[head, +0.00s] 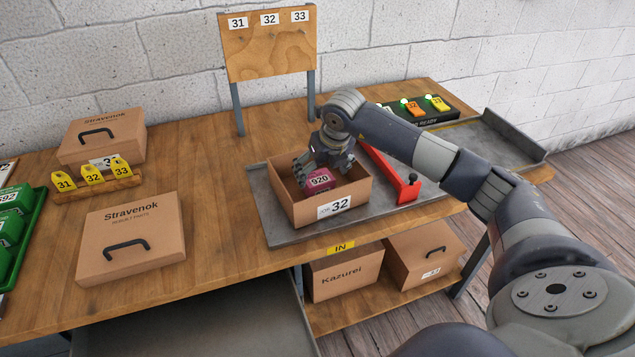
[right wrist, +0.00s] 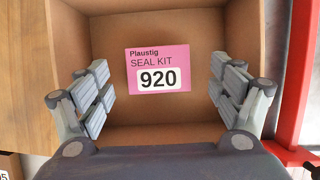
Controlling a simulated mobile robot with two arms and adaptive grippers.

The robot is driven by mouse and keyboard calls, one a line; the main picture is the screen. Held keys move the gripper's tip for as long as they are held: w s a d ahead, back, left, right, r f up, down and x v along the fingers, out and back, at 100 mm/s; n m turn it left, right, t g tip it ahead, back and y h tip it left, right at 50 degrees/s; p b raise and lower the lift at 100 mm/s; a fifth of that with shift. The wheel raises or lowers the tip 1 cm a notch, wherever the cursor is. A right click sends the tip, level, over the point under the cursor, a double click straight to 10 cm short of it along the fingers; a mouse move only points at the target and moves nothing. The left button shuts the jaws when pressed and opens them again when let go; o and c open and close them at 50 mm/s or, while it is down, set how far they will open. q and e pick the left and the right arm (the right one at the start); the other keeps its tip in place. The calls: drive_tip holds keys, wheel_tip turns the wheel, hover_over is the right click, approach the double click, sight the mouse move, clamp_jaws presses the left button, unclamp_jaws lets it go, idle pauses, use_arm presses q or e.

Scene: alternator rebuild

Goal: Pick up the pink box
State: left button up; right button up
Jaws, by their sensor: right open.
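The pink box (head: 319,180), labelled 920, lies inside the open cardboard box (head: 345,204) tagged 32. In the right wrist view the pink box (right wrist: 158,68) lies flat with its label "Plaustig SEAL KIT 920" facing up. My right gripper (head: 322,170) is over the open cardboard box, pointing down. In the right wrist view the right gripper (right wrist: 161,95) is open, with its fingers apart on the left and right of the pink box and not touching it. Part of the pink box is hidden by the gripper in the head view. My left gripper is not in view.
The cardboard box stands on a grey tray (head: 273,232) with a red bar (head: 404,188) to its right. Closed Stravenok boxes (head: 130,233) and yellow number tags (head: 92,174) are on the left. A numbered board (head: 268,45) stands at the back.

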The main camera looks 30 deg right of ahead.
sight(319, 178)
drive_tip(key=x, duration=0.1)
drive_tip(key=p+x, duration=0.1)
drive_tip(key=x, duration=0.1)
drive_tip(key=shift+s+a+f, duration=0.1)
drive_tip(key=shift+a+f, duration=0.05)
drive_tip(key=shift+f, duration=0.45)
drive_tip(key=shift+w+f, duration=0.15)
drive_tip(key=shift+w, duration=0.05)
drive_tip(key=shift+c, duration=0.2)
drive_tip(key=c, duration=1.1)
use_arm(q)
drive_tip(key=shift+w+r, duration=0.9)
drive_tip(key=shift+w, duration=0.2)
